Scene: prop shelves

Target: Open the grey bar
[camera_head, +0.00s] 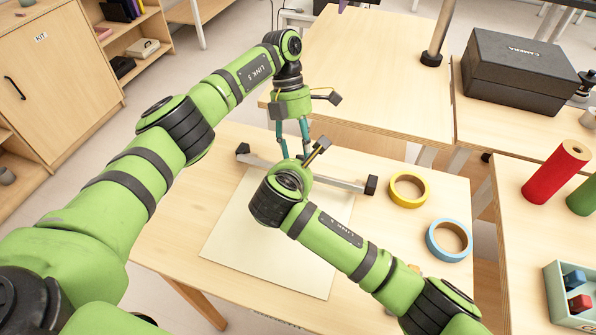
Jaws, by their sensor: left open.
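The grey bar (338,182) is a long, thin bar with dark blocks at its ends. It lies across the far edge of a pale sheet (240,225) on the wooden table. My left gripper (294,153) points down over the middle of the bar, its two teal fingers apart. I cannot tell whether they touch the bar. My right arm reaches in from the lower right, and its wrist is in front of the bar's middle and part of the sheet. The right gripper's fingers are hidden behind that wrist.
A yellow tape ring (393,193) and a blue tape ring (431,247) lie right of the sheet. On the right-hand tables are a black camera box (518,75), a red roll (553,175) and a pale green tray (551,290). A cabinet (60,75) stands at left.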

